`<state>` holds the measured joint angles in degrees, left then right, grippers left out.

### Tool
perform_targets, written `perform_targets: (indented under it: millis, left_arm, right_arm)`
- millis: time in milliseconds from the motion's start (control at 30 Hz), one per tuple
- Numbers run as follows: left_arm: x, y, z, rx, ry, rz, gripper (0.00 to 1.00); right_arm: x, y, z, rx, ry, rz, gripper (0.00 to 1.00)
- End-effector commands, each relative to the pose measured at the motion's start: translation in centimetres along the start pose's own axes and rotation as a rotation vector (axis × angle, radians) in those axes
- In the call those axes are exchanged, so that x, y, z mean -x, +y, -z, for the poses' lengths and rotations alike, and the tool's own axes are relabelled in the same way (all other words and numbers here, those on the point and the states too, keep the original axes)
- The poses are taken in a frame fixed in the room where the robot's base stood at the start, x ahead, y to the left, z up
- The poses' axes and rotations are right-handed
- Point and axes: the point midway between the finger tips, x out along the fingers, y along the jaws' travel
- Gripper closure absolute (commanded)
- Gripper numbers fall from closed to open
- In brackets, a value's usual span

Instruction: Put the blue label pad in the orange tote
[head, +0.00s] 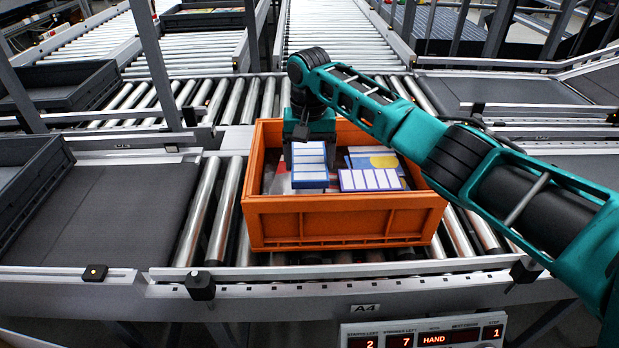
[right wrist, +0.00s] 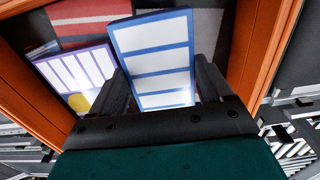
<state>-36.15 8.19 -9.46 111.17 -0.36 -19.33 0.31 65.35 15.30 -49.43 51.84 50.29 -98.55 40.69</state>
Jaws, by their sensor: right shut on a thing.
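The orange tote (head: 345,222) stands on the rollers in the middle of the head view. My right gripper (head: 308,165) reaches down into the tote's left part and is shut on the blue label pad (head: 310,178), a white-striped pad with a blue edge. In the right wrist view the blue label pad (right wrist: 152,62) sits between the two dark fingers (right wrist: 165,90), inside the tote's walls (right wrist: 262,45). I cannot tell whether it touches the contents below. My left gripper is not in view.
A purple-edged label pad (head: 370,180) lies in the tote to the right of the held pad. A grey and red item and a yellow-and-blue item (head: 378,162) lie behind. Dark trays (head: 60,88) stand on the left conveyors. A display panel (head: 425,335) is at the front.

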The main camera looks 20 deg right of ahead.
Motion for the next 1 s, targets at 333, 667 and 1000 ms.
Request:
perform_targets:
  millis: [333, 667, 1000]
  left_arm:
    - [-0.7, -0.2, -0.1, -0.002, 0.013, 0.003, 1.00]
    - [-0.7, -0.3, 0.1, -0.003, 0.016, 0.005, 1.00]
    - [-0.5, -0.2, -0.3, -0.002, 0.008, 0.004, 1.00]
  right_arm:
    - [-5.3, 0.0, -0.1, 0.000, -0.002, 0.000, 0.56]
    - [-5.6, 0.0, 0.0, 0.000, -0.001, 0.000, 0.56]
    - [-5.9, 0.0, -0.1, 0.000, -0.001, -0.001, 0.00]
